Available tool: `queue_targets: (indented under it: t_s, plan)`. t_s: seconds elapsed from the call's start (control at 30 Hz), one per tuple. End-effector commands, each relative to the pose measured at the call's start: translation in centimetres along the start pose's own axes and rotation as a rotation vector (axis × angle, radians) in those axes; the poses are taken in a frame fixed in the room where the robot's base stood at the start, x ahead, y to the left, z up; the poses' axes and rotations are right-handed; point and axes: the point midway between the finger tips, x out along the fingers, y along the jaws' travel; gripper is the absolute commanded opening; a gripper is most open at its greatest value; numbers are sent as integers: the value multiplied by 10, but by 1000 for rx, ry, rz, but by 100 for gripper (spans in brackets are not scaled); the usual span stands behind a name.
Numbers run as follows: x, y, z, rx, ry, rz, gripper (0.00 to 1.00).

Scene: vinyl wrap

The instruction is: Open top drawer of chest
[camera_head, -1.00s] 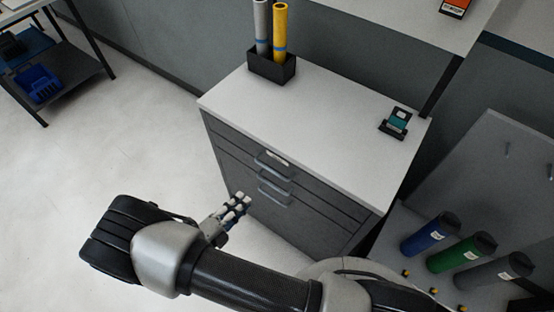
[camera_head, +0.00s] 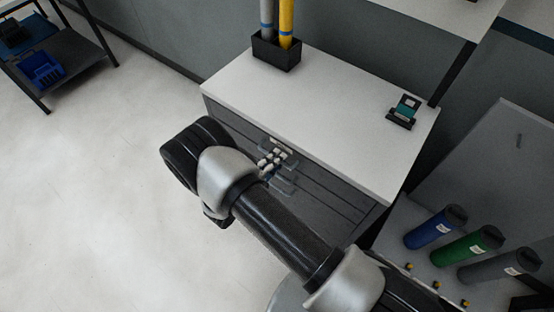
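The chest (camera_head: 345,205) is a grey drawer cabinet with a white top (camera_head: 320,120). Its top drawer (camera_head: 235,124) looks closed, its front flush with the chest. The lower drawers are partly hidden by my arm. My gripper (camera_head: 272,160) is in front of the upper drawer fronts, over the area of the top drawer's handle, and covers most of that handle. Its white fingertips show, but whether they are apart or closed on the handle cannot be made out.
On the chest top stand a black holder (camera_head: 277,52) with a grey and a yellow roll and a small teal-and-black item (camera_head: 404,112). Blue (camera_head: 435,227), green (camera_head: 467,246) and grey (camera_head: 500,265) rolls lie at the right.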

Motion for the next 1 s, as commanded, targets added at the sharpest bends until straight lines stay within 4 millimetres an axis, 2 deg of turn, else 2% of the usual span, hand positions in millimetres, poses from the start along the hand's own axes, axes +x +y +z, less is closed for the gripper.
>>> queue_targets:
  t_s: [0.1, 0.37, 0.63, 1.0]
  plan:
    - [6, 0, 0, 0, 1, 0, 17]
    - [7, 0, 0, 0, 0, 0, 17]
    - [7, 0, 0, 0, 0, 0, 0]
    - [7, 0, 0, 0, 0, 0, 0]
